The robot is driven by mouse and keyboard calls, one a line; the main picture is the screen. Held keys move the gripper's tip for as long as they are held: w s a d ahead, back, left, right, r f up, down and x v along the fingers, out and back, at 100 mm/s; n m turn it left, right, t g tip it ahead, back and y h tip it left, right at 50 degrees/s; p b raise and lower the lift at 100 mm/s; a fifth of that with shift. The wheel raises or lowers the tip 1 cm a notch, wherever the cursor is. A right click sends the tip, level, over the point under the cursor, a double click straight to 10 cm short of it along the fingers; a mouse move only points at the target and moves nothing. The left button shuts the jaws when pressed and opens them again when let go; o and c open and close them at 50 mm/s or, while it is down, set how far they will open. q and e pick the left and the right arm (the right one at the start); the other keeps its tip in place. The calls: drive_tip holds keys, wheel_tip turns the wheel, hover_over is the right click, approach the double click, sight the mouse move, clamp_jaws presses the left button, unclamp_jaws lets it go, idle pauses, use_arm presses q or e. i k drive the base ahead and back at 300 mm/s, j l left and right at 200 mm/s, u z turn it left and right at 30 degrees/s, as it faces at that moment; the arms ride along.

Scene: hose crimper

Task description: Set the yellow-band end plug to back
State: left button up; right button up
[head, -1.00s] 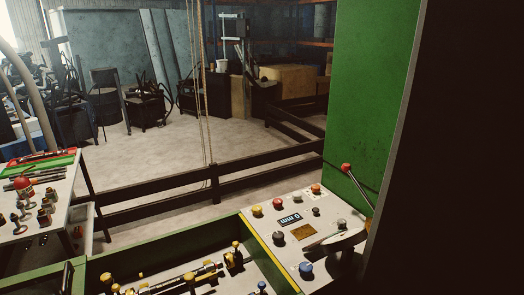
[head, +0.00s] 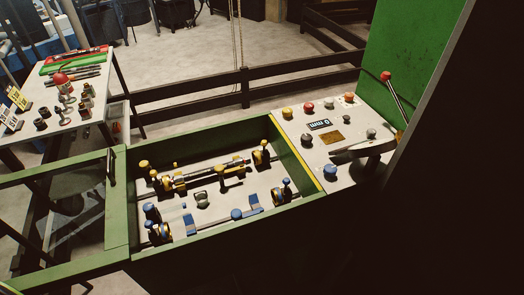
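The green-walled bay (head: 196,262) holds two rows of fittings. In the back row, a dark rod-like piece with yellow bands (head: 205,175) lies between yellow-marked holders. One yellow-banded fitting (head: 164,186) is at its left end and another (head: 261,157) at its right end. I cannot tell which of these is the yellow-band end plug, or its setting. The front row has blue-banded fittings (head: 160,233). Neither of my grippers is in view.
A control panel (head: 300,138) with colored buttons, a small display and a red-tipped lever (head: 386,77) stands at the right. A side table (head: 50,97) at the left holds small metal parts. A dark rail (head: 200,101) runs behind the bay. A green machine wall rises at right.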

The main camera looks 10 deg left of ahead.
sight(162, 184)
drive_tip(key=j+u, duration=0.1)
drive_tip(key=u, duration=1.1)
